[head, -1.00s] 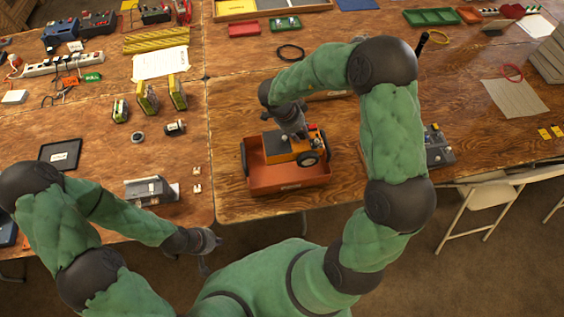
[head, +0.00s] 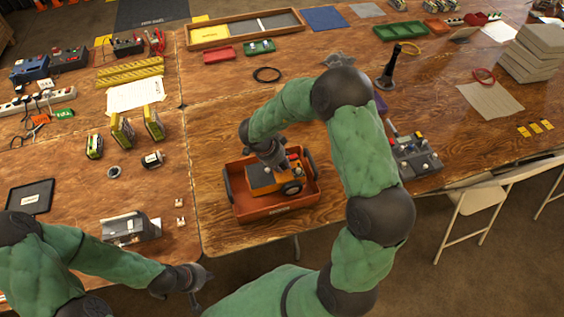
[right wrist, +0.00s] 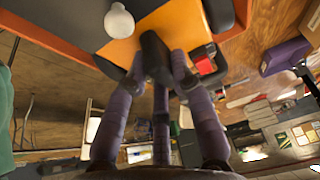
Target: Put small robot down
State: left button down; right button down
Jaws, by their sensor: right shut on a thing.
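The small robot (head: 261,186), orange and dark grey with black wheels, is in or just over a reddish-brown tray (head: 300,203) in the head view. It looks roughly level; whether its wheels touch the tray floor I cannot tell. My right gripper (head: 275,160) comes down on its top from above. In the right wrist view, the purple fingers of this gripper (right wrist: 158,62) are shut on a dark upright part of the small robot (right wrist: 178,28). My left gripper (head: 194,284) hangs empty near the table's front edge; its finger opening is unclear.
A grey control box (head: 415,158) with a joystick stands right of the tray. A black ring (head: 267,74) lies behind it. A grey device (head: 130,228) and small white pieces lie to the left. Bare wood surrounds the tray.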

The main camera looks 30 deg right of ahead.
aim_at(270, 174)
notch_tip(270, 174, down, 4)
jog(key=shift+w+r+b, duration=0.1)
jog(key=shift+r+b, duration=0.05)
jog(key=shift+b, duration=0.45)
jog(key=c, duration=1.1)
grip_release()
jog(key=shift+o, duration=0.2)
jog(key=s+p+v, duration=0.1)
jog(key=p+v, duration=0.3)
jog(key=v, duration=0.8)
jog(key=shift+w, duration=0.35)
